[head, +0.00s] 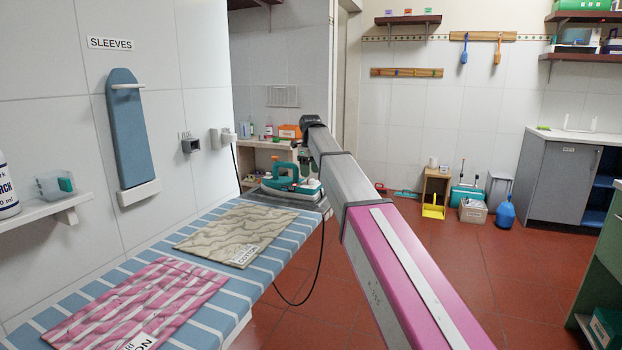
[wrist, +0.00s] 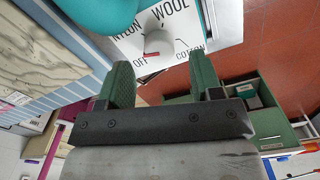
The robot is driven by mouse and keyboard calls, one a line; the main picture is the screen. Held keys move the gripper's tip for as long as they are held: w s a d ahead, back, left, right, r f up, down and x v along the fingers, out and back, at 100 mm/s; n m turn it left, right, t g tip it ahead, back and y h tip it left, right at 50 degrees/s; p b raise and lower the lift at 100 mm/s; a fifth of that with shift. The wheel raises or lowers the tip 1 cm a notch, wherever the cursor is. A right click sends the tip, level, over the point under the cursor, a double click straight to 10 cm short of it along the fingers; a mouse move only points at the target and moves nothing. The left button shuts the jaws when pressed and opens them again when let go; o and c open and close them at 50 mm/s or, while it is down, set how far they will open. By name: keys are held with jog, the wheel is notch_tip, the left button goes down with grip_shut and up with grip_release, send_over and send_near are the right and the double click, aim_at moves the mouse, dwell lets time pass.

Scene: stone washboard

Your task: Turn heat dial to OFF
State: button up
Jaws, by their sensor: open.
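The heat dial (wrist: 160,44) is a pale round knob on a white panel in the wrist view. The panel is printed NYLON, WOOL, COTTON and OFF. A red mark sits on the dial's lower-left side, close to the OFF label; its exact setting is hard to tell. My gripper (wrist: 162,62) is open, its two green fingers apart and empty. In the picture the dial lies between and just beyond the fingertips, with no visible contact. The teal iron (head: 283,173) stands at the far end of the ironing board; my arm partly hides the gripper there.
The striped ironing board (head: 225,210) carries a beige cloth (head: 238,234) and a pink cloth (head: 145,305). A dark cord (head: 318,262) hangs beside the board. A shelf with small items (head: 262,155) stands behind the iron. Red floor is open to the right.

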aim_at(310, 179)
jog(key=shift+f, duration=1.55)
jog(key=c, duration=0.9)
jog(key=shift+n, duration=3)
